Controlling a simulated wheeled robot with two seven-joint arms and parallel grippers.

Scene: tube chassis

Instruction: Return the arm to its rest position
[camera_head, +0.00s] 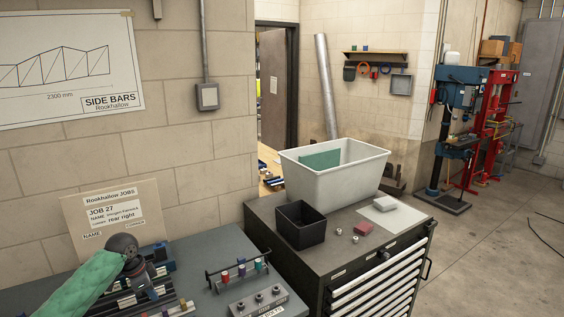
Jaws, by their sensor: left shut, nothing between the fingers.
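My left arm comes in at the lower left in a green sleeve. Its dark wrist is above the grey bench at the left. My left gripper (150,288) points down over a dark slotted rack (180,306) and is shut with nothing held. The fingertips are small, and I cannot tell whether they touch the rack. My right gripper is not in view.
A job board (112,222) leans on the wall behind the arm. A rack with coloured pieces (240,272) and a grey block with round knobs (258,301) stand right of it. Farther right, a tool cabinet (340,262) bears a black bin (300,224) and a white tub (335,178).

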